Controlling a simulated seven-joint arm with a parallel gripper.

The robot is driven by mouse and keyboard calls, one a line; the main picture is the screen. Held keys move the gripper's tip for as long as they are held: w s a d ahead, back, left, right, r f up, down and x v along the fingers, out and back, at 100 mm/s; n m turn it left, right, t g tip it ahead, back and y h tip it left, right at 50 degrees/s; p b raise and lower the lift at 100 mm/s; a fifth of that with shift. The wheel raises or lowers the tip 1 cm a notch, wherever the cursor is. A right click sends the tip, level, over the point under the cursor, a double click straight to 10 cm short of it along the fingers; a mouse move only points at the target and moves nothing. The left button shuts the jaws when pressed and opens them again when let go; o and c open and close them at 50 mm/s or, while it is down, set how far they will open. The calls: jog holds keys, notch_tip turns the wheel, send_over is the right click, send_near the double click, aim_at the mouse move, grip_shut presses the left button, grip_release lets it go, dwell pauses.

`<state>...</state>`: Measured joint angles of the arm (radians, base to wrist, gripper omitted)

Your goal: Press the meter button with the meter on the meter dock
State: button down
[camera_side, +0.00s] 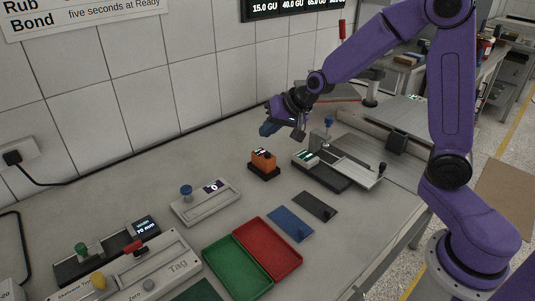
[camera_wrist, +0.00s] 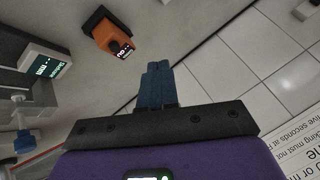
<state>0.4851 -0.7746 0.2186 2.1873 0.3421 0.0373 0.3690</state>
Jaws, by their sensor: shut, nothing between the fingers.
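The orange meter (camera_side: 263,158) sits upright on the dark meter dock (camera_side: 264,174) near the middle of the table. In the wrist view the meter (camera_wrist: 103,33) is at the upper left, with a small lit display and a dark part on its face. I cannot clearly make out its button. My gripper (camera_side: 267,129) is in the air, above the meter in the side view and apart from it. Its blue fingers (camera_wrist: 157,72) are together and empty in the wrist view, pointing to the right of the meter.
Right of the meter stands a device with a blue knob (camera_side: 328,121) and a sliding plate. A grey box with a blue button (camera_side: 186,190) is to the left. Green (camera_side: 218,284) and red (camera_side: 285,265) trays lie in front. A tiled wall rises behind.

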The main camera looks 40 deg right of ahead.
aim_at(268, 155)
jog(key=w+d+m+t+h, duration=0.1)
jog(key=w+d+m, duration=0.2)
jog(key=w+d, duration=0.2)
jog(key=shift+t, duration=0.3)
jog(key=shift+d+f, duration=0.1)
jog(key=shift+f, duration=0.05)
jog(key=shift+f, duration=4.35)
jog(key=shift+f, duration=0.2)
jog(key=shift+f, duration=0.25)
jog(key=shift+f, duration=0.55)
jog(key=shift+r, duration=1)
